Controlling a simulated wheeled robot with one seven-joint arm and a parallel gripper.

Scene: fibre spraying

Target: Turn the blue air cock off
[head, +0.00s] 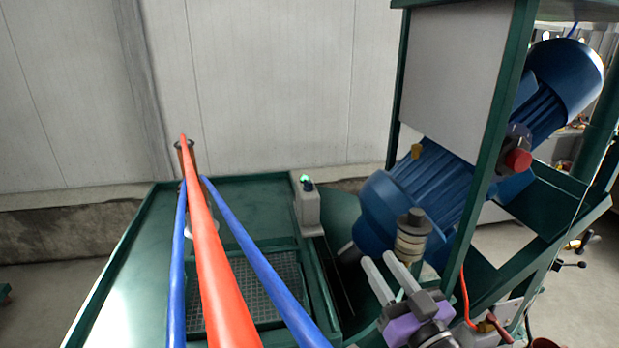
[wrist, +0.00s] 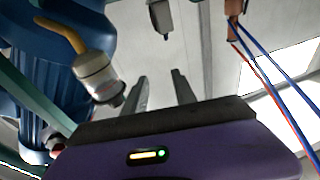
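I cannot clearly pick out a blue air cock in either view. A small brass fitting with a red part (head: 490,325) shows at the lower right of the head view, near an orange-red hose. My gripper (head: 379,258) is in front of the big blue motor (head: 425,190), left of a beige cylindrical unit (head: 411,240). Its two grey fingers are apart with nothing seen between them. In the wrist view my gripper (wrist: 159,78) is also open and empty, and the beige unit (wrist: 97,75) with its yellow elbow is left of the fingers.
A red hose (head: 215,270) and two blue hoses (head: 262,262) run over the green table (head: 240,190) with a grating. Green frame posts (head: 490,160) and a red button (head: 517,160) are at right.

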